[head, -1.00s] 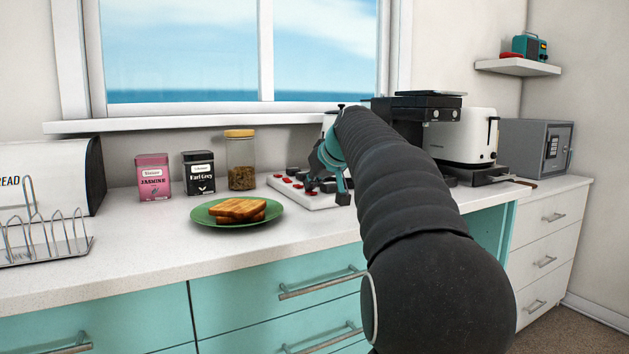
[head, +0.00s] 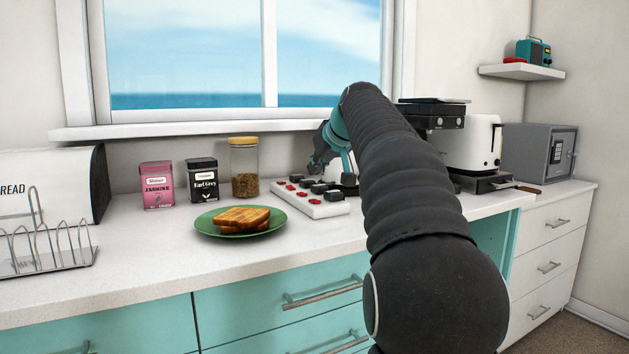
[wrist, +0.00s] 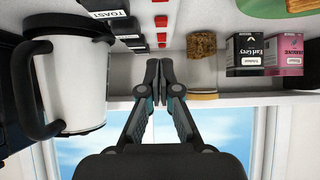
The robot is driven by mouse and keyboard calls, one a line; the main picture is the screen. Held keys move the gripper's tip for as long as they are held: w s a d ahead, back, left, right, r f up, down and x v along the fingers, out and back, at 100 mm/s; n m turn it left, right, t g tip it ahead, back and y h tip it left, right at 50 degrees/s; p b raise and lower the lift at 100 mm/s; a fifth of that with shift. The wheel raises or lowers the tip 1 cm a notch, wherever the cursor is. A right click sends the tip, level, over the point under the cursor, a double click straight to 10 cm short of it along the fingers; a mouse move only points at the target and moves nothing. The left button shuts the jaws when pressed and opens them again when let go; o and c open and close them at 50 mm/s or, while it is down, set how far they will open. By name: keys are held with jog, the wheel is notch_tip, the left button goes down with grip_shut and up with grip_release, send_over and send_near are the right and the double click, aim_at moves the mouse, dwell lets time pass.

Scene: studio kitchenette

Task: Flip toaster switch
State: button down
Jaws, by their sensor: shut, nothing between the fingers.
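A white power strip (head: 322,209) lies on the counter with a row of red switches and black plugs. In the wrist view, red switches (wrist: 161,21) run down the strip beside the plugs, and one plug's label reads TOAST (wrist: 108,14). Switch positions are too small to tell. My gripper (wrist: 157,66) is shut and empty. In the head view my gripper (head: 318,163) is above the strip's far side, apart from it and partly hidden by my arm. The white toaster (head: 483,147) stands at the right, partly behind the coffee machine.
A green plate (head: 213,231) with toast, a pink tin (head: 157,186), a black tin (head: 202,180) and a lidded jar (head: 244,168) stand left of the strip. A white jug (wrist: 70,85) is close beside my gripper. The window is behind.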

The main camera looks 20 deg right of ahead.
jog(key=w+r+v, duration=0.1)
jog(key=v, duration=0.6)
jog(key=shift+s+r, duration=0.2)
jog(key=shift+r, duration=0.25)
